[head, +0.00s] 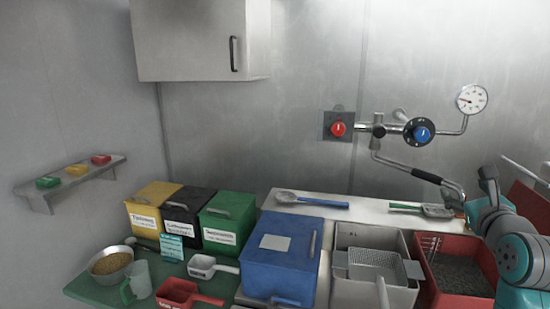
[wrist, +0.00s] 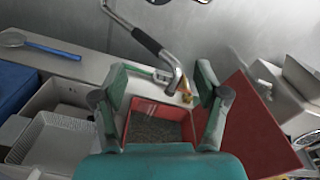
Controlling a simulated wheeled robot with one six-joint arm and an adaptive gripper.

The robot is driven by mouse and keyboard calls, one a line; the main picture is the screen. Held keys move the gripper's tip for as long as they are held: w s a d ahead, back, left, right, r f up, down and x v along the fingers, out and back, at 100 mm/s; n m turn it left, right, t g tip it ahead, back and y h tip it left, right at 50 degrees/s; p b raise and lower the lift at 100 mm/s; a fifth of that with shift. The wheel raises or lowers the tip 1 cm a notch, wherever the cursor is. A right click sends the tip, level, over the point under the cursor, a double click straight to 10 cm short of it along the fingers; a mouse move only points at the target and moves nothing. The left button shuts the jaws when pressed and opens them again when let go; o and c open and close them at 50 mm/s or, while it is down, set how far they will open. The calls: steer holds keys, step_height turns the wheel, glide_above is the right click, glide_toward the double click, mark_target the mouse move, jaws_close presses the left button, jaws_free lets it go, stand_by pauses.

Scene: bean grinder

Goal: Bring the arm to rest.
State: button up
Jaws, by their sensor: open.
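My gripper (wrist: 162,78) is open, with its two fingers spread apart and nothing between them in the wrist view. My teal and grey arm (head: 515,258) stands at the right edge of the head view, beside and partly in front of the red bin (head: 458,272). In the wrist view the red bin (wrist: 160,106), with dark grains inside, shows beyond and between the fingers. I cannot tell how far the fingers are above it.
A lever tap (head: 440,181) with a black grip hangs over the back ledge near my gripper. A green-handled scoop (head: 420,209) lies on that ledge. A grey sink (head: 345,290) with a strainer and a blue bin (head: 282,258) stand left of the red bin.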

steer(key=s+a+f+n, duration=0.3)
steer(key=a+f+n, duration=0.1)
steer(key=f, duration=0.6)
steer(key=s+a+f+n, duration=0.2)
steer(key=a+f+n, duration=0.2)
steer(key=f, duration=0.6)
steer(key=s+a+f+n+g+y, duration=0.1)
steer(key=s+a+f+n, duration=0.3)
steer(key=s+f, duration=0.25)
steer(key=s+a+f+n+y, duration=0.1)
steer(key=s+a+f+n, duration=0.3)
steer(key=s+f, duration=0.25)
steer(key=s+a+f+n, duration=0.2)
steer(key=s+n, duration=0.1)
steer(key=s, duration=0.3)
steer(key=s+a+f+n+y, duration=0.1)
steer(key=s+a+f+n, duration=0.15)
steer(key=s, duration=0.25)
steer(key=s+a+f+n, duration=0.2)
steer(key=s+n, duration=0.2)
steer(key=s, duration=0.2)
steer(key=s+a+r+n+g+y, duration=0.1)
steer(key=s+a+r+n, duration=0.1)
steer(key=s+n, duration=0.7)
steer(key=s+r, duration=0.1)
steer(key=s, duration=0.5)
steer(key=shift+a+y, duration=0.3)
steer(key=shift+a, duration=0.05)
steer(key=shift+r, duration=0.1)
